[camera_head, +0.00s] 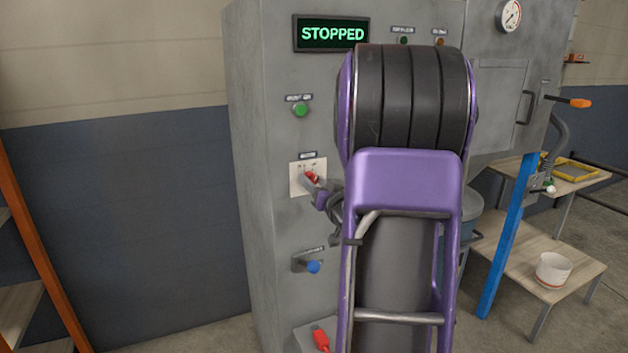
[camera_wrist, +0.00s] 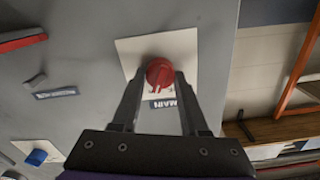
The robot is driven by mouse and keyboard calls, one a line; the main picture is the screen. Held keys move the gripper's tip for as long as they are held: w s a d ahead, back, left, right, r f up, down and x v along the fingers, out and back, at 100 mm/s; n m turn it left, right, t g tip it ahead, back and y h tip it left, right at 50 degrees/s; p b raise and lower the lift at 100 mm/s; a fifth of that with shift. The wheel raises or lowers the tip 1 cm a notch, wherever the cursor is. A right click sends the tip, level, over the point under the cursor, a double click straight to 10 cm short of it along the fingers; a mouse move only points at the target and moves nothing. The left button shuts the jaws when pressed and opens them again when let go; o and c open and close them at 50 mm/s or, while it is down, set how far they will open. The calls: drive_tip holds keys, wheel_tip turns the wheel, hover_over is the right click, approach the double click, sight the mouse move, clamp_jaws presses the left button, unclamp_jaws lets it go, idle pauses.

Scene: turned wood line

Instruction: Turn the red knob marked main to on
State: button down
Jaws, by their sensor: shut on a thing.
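The red knob (camera_wrist: 160,72) sits on a pale plate (camera_wrist: 187,50) on the grey cabinet, with a label reading MAIN beside it in the wrist view. In the head view the knob (camera_head: 312,177) is partly covered by my gripper (camera_head: 313,181). My gripper (camera_wrist: 159,80) has its two fingers on either side of the knob, shut on it. The plate's markings are mostly hidden or too small to read, so I cannot tell which position the knob points to. The display (camera_head: 332,34) on the cabinet reads STOPPED in green.
A green button (camera_head: 300,110) is above the plate and a blue-handled switch (camera_head: 312,267) below it. A red handle (camera_head: 321,340) is lower down. My arm covers much of the cabinet front. A wooden table with a white pot (camera_head: 553,271) stands at the right.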

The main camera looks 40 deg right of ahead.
drive_tip(key=shift+m, duration=0.5)
drive_tip(key=shift+c, duration=2.1)
unclamp_jaws()
